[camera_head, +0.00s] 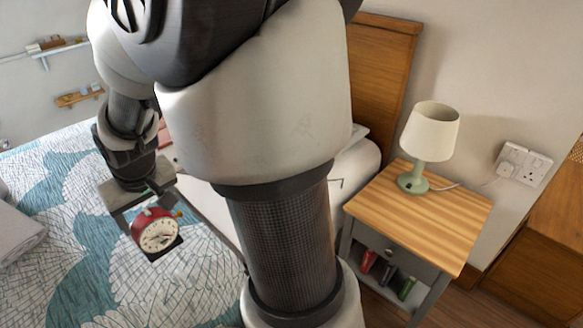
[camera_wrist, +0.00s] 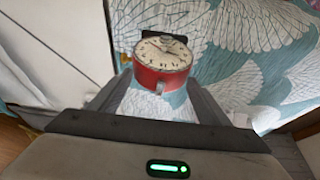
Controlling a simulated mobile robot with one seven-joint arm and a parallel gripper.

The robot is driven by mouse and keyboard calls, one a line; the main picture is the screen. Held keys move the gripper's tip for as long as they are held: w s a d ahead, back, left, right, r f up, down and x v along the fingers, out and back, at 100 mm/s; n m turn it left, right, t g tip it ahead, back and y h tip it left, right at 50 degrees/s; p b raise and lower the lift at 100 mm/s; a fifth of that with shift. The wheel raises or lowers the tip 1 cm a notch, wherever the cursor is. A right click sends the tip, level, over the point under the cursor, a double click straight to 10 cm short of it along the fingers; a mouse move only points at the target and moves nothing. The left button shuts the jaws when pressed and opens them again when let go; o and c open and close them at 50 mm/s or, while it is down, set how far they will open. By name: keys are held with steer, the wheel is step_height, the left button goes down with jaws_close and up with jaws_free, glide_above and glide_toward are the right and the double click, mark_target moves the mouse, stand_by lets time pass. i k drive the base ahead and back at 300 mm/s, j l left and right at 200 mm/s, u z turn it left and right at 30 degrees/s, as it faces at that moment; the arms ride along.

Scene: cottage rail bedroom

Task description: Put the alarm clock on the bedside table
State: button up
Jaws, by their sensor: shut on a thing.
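The red alarm clock (camera_head: 157,230) with a pale dial is held by my gripper (camera_head: 150,222) over the bed in the head view. In the wrist view the clock (camera_wrist: 162,62) sits between the two fingers (camera_wrist: 155,85), dial facing up toward the camera. The bedside table (camera_head: 420,215) has a wooden top and grey frame and stands at the right of the head view, well apart from my gripper. Its front top area is bare. My arm hides part of the space between the clock and the table.
A cream-shaded lamp with a green base (camera_head: 431,135) stands at the back of the tabletop. Several coloured items (camera_head: 387,275) lie on the table's lower shelf. The bed (camera_head: 60,270) has a teal and white patterned cover. A wall socket (camera_head: 523,163) is behind the table.

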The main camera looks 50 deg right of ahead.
mark_target(428, 228)
steer(key=k+z, duration=0.25)
steer(key=k+l+z, duration=0.1)
steer(key=k+z, duration=0.15)
steer(key=l+z, duration=0.1)
steer(key=z, duration=2.75)
steer(key=i+j+z, duration=0.1)
steer(key=i+j, duration=0.5)
